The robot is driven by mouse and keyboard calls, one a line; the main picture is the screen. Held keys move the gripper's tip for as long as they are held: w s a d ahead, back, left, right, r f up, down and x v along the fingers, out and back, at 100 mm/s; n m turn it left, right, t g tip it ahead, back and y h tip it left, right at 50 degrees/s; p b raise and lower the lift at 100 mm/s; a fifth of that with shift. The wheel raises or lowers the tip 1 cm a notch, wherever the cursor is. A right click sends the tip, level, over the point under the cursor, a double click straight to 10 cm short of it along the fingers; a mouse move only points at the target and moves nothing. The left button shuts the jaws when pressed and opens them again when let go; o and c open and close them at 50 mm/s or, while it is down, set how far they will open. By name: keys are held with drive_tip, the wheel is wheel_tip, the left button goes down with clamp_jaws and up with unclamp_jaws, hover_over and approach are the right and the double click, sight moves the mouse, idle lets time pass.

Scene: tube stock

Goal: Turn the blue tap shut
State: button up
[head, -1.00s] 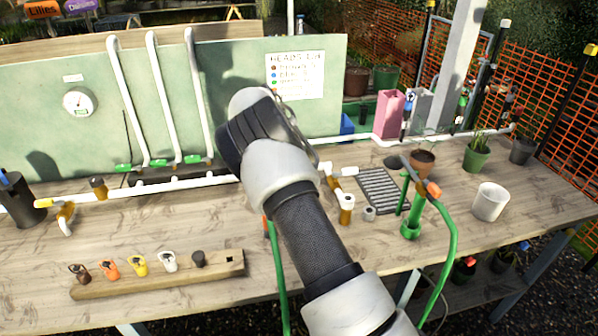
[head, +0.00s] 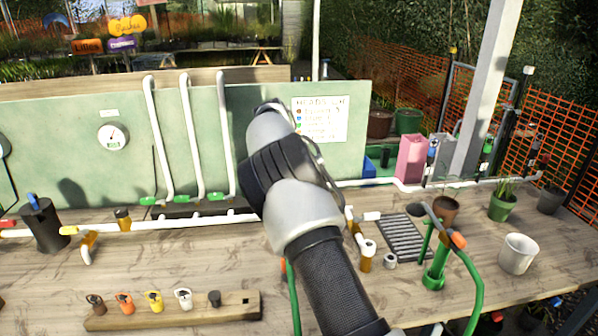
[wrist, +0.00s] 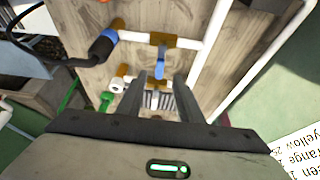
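The blue tap shows in the wrist view as a blue handle (wrist: 160,64) on a brass body (wrist: 163,40) set in a white pipe. My gripper (wrist: 160,77) is open; in that view its two fingers stand apart with the blue handle between their tips. Whether the fingers touch the handle or are still short of it I cannot tell. In the head view my arm covers the gripper and the blue tap.
A white pipe (head: 165,225) runs along the wooden bench with a yellow-orange tap (head: 86,246) at left. A rack of coloured caps (head: 175,312) lies in front. A green standpipe (head: 435,277), a grate (head: 405,238) and a white pot (head: 517,254) stand right. A green board (head: 60,140) rises behind.

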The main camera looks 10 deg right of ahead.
drive_tip(key=p+v, duration=0.1)
drive_tip(key=v, duration=0.8)
drive_tip(key=s+d+r+n+t+y+p, duration=0.15)
drive_tip(key=s+d+r+n, duration=0.25)
drive_tip(key=s+r, duration=0.4)
drive_tip(key=s+d+r+n+t+y+p, duration=0.1)
drive_tip(key=s+d+r+n+y, duration=0.2)
drive_tip(key=s+r, duration=0.45)
drive_tip(key=s+a+f+n+t+p, duration=0.1)
drive_tip(key=s+n, duration=0.4)
drive_tip(key=s, duration=0.7)
drive_tip(key=s+a+f+n+t, duration=0.2)
drive_tip(key=s+n, duration=0.4)
drive_tip(key=s, duration=0.6)
drive_tip(key=shift+s+a+f+p, duration=0.15)
drive_tip(key=shift+s+f+p, duration=0.25)
drive_tip(key=shift+f, duration=0.4)
